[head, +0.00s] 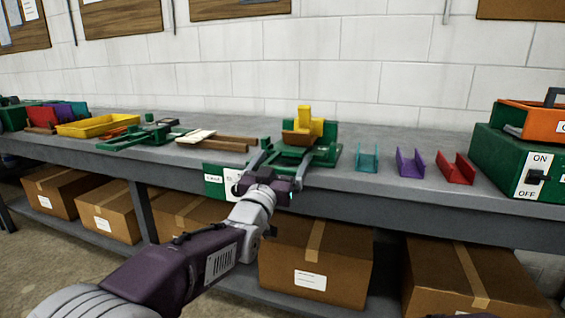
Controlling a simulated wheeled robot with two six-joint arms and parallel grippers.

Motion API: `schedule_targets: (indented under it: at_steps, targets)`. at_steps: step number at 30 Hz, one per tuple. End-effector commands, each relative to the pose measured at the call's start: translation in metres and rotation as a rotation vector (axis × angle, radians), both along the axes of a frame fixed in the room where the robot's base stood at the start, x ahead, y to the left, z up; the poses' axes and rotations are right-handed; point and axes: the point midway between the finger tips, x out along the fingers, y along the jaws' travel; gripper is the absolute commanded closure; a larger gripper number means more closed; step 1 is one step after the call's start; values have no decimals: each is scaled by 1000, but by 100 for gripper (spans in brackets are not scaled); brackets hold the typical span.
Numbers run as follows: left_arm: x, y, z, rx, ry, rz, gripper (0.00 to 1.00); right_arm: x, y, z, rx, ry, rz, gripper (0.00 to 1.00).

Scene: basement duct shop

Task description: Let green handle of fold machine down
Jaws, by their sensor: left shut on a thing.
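The green fold machine (324,152) stands on the bench near its front edge, with a yellow block (304,122) and a brown piece on top. My left gripper (281,162) reaches up from below to the front of the machine. It is shut on the green handle, low at the machine's front. The fingers cover most of the handle, so its exact angle is hard to tell. My right gripper is not in view.
On the grey bench (376,187), teal (367,162), purple (411,164) and red (456,169) channels stand to the right, then a green switch box (500,150). Left are wooden strips (218,143) and a yellow tray (98,123). Cardboard boxes (335,240) fill the shelf below.

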Motion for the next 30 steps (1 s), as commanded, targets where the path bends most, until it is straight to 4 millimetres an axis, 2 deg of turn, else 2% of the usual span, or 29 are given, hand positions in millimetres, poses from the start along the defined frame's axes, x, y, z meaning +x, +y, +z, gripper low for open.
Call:
schedule_targets:
  at_steps: [4, 5, 12, 16, 30]
  targets:
    - [0, 0, -3, 2, 6, -1, 78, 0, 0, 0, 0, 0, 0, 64]
    - [0, 0, -2, 2, 6, -1, 0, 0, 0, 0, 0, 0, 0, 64]
    - [0, 0, -1, 1, 2, 0, 0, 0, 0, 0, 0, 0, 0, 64]
    - [-7, 2, -2, 1, 2, 0, 0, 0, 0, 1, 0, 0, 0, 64]
    - [-74, 24, -18, 0, 1, 0, 0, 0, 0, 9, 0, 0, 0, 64]
